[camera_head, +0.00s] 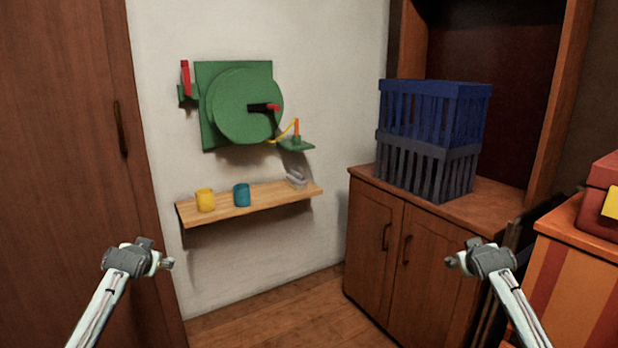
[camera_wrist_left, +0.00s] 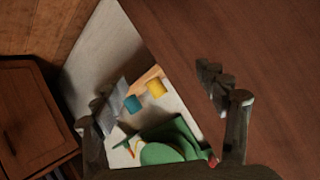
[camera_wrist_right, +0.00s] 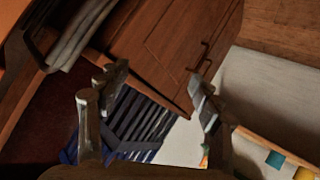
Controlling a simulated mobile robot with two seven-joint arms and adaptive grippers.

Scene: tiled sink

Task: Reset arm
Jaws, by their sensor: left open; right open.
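My left gripper (camera_head: 167,263) is at the lower left of the head view, in front of the brown door and well apart from the shelf. Its fingers are spread with nothing between them in the left wrist view (camera_wrist_left: 158,92). My right gripper (camera_head: 451,262) is at the lower right, in front of the wooden cabinet (camera_head: 400,250). Its fingers are also spread and empty in the right wrist view (camera_wrist_right: 158,84). Both forearms reach in from the bottom edge, roughly mirrored. Neither gripper visibly touches anything.
A green wall device (camera_head: 240,105) hangs above a wooden shelf (camera_head: 265,200) holding a yellow cup (camera_head: 205,200), a teal cup (camera_head: 242,195) and a small grey item (camera_head: 296,178). Stacked blue and grey crates (camera_head: 432,130) stand on the cabinet. A red box (camera_head: 600,200) is far right.

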